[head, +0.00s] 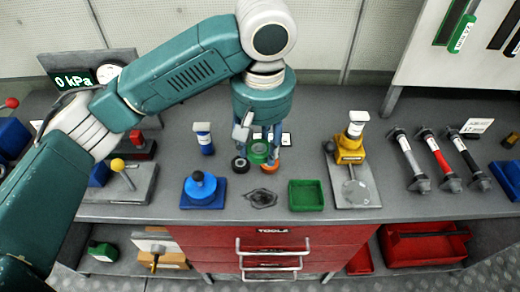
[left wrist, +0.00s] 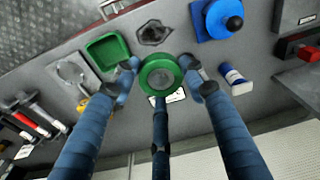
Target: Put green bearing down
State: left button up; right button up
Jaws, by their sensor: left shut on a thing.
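The green bearing (head: 258,150) is a thick ring held in the fingers of my left gripper (head: 258,156), over the middle of the grey bench (head: 330,100). In the left wrist view the green bearing (left wrist: 149,71) sits between the blue fingers of the left gripper (left wrist: 163,78), which are shut on it. A black ring (head: 239,164) and an orange ring (head: 269,168) show beside the fingertips. I cannot tell how high the bearing is above the bench. My right gripper is not in view.
A green tray (head: 306,196) stands at the bench front, right of a dark piece (head: 261,199) and a blue knobbed press (head: 202,188). A yellow device (head: 349,148) stands further right, then several tools (head: 437,160). A blue-and-white bottle (head: 203,139) stands left of the gripper.

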pick_arm(q)
jog(key=shift+r, duration=0.45)
jog(key=shift+a, duration=0.15)
jog(key=s+a+f+m, duration=0.1)
jog(key=s+a, duration=0.2)
jog(key=a, duration=0.6)
jog(key=s+a+f+m+b, duration=0.1)
jog(key=s+a+f, duration=0.1)
jog(key=a, duration=0.7)
jog(key=shift+s+a+f+b, duration=0.3)
jog(key=shift+s+a, duration=0.05)
jog(key=shift+s, duration=0.15)
jog(key=shift+w+r, duration=0.1)
